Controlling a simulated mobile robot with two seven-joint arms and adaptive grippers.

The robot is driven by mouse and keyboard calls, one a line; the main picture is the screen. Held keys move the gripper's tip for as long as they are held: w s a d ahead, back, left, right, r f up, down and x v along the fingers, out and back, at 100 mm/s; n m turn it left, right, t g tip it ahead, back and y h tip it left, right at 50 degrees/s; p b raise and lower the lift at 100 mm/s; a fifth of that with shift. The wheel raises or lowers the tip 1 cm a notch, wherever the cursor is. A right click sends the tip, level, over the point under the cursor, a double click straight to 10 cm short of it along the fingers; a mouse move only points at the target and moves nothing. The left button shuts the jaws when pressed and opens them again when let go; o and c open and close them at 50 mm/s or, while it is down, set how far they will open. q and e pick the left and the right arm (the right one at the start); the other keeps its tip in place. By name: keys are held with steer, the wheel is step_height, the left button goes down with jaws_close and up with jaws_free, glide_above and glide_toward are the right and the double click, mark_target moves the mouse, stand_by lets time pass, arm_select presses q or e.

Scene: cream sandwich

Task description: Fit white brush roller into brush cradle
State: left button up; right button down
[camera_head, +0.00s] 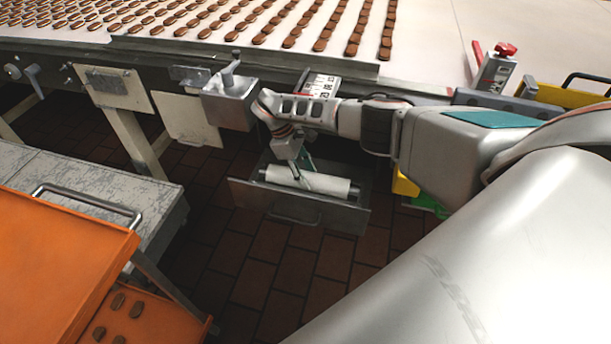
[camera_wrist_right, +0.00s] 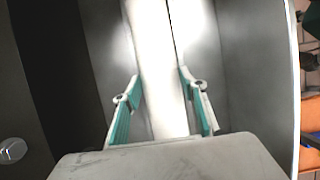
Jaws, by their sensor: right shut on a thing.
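The white brush roller (camera_head: 328,185) lies level, left to right, within the open metal brush cradle (camera_head: 293,207) under the conveyor. My right gripper (camera_head: 301,168) comes down from above and is shut on the roller near its middle. In the right wrist view, the teal-padded fingers (camera_wrist_right: 160,105) stand on either side of the white roller (camera_wrist_right: 158,60), with grey metal walls around it. The cradle's front panel hides the roller's underside, so I cannot tell whether it rests on its seat. My left gripper is not in view.
The conveyor (camera_head: 400,84) with rows of brown biscuits runs above the cradle. A grey metal box (camera_head: 230,105) hangs close to my right wrist. An orange tray cart (camera_head: 60,255) stands at the lower left. The brick floor (camera_head: 275,265) in front of the cradle is clear.

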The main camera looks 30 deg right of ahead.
steer(key=c, duration=1.2)
jaws_free()
steer(key=shift+o, duration=0.2)
steer(key=p+v, duration=0.1)
steer(key=v, duration=1.1)
steer(key=shift+a, duration=0.1)
